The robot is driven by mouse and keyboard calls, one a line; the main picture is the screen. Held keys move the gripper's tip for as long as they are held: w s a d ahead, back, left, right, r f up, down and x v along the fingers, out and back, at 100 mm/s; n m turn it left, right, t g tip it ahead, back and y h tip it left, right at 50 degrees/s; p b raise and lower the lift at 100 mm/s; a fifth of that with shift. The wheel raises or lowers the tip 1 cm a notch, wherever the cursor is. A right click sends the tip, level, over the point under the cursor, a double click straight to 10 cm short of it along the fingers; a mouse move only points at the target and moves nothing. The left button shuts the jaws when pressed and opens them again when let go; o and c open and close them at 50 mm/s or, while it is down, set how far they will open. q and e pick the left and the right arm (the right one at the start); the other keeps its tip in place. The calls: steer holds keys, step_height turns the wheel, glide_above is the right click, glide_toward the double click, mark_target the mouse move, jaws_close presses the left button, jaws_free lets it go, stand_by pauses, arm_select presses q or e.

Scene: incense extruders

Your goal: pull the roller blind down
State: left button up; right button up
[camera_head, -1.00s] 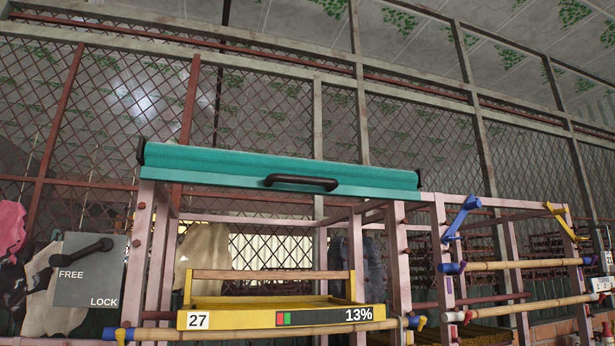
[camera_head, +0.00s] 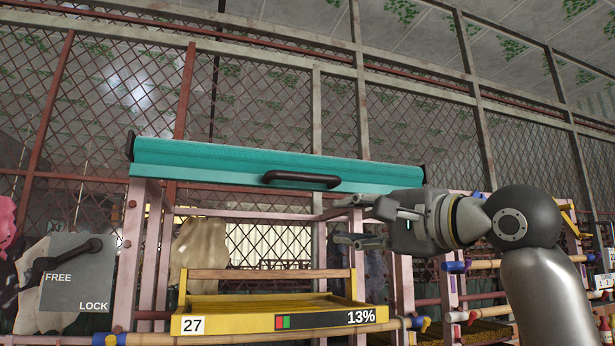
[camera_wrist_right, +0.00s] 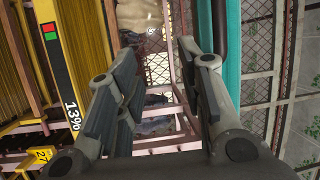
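The teal roller blind (camera_head: 240,162) is rolled up along the top of a pink-brown frame. Its dark bar handle (camera_head: 300,180) is on the front of its lower edge. My right gripper (camera_head: 345,220) is open and empty, just right of and a little below the handle, not touching it in the picture. In the right wrist view, the open fingers (camera_wrist_right: 158,55) have nothing between them in their grip. The blind's teal edge (camera_wrist_right: 233,60) and dark handle (camera_wrist_right: 221,25) are just beyond the right finger. My left gripper is out of view.
A grey box (camera_head: 78,290) marked FREE and LOCK, with a dark lever, is at left. A yellow tray (camera_head: 235,325) labelled 27 and 13% sits below the blind. Bamboo poles (camera_head: 520,263) and blue and yellow brackets are at right. Mesh fencing stands behind.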

steer(key=y, duration=0.1)
glide_toward(312, 177)
steer(key=p+x, duration=0.6)
steer(key=x, duration=0.3)
steer(key=shift+w+a+r, duration=0.2)
steer(key=shift+w+a, duration=0.05)
steer(key=shift+w, duration=0.05)
steer(key=shift+w+a+f+p, duration=0.1)
steer(key=shift+w+a+p, duration=0.25)
steer(key=shift+w, duration=0.2)
steer(key=shift+s, duration=0.1)
steer(key=shift+c, duration=0.2)
jaws_close()
